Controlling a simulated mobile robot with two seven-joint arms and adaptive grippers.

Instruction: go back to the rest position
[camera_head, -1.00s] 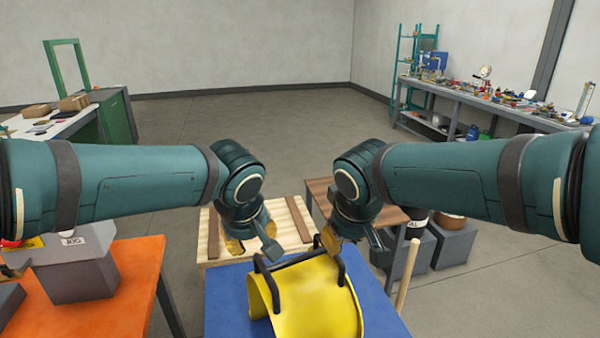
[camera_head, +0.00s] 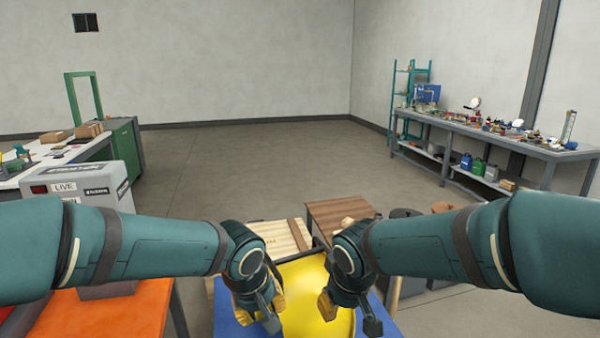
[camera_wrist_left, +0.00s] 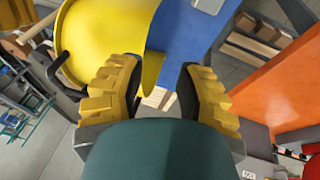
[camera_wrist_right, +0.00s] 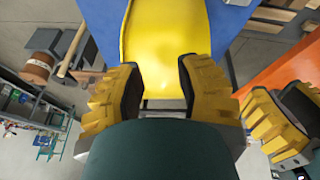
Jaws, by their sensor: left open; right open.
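My left gripper (camera_head: 262,308) hangs over the left side of the yellow curved cover (camera_head: 312,285). In the left wrist view my left gripper (camera_wrist_left: 160,95) has its yellow fingers apart with nothing between them. My right gripper (camera_head: 345,308) hangs over the right side of the cover. In the right wrist view my right gripper (camera_wrist_right: 155,90) is also open and empty, with the cover (camera_wrist_right: 160,45) beyond the fingertips. The cover lies on a blue surface (camera_head: 232,322); a black handle (camera_wrist_left: 60,75) shows in the left wrist view. The arms partly hide the cover.
An orange table (camera_head: 110,315) and a grey box marked LIVE (camera_head: 90,180) stand at left. A wooden pallet (camera_head: 275,236) and a brown-topped table (camera_head: 335,212) lie behind the cover. A long workbench (camera_head: 500,142) stands at back right. The floor beyond is clear.

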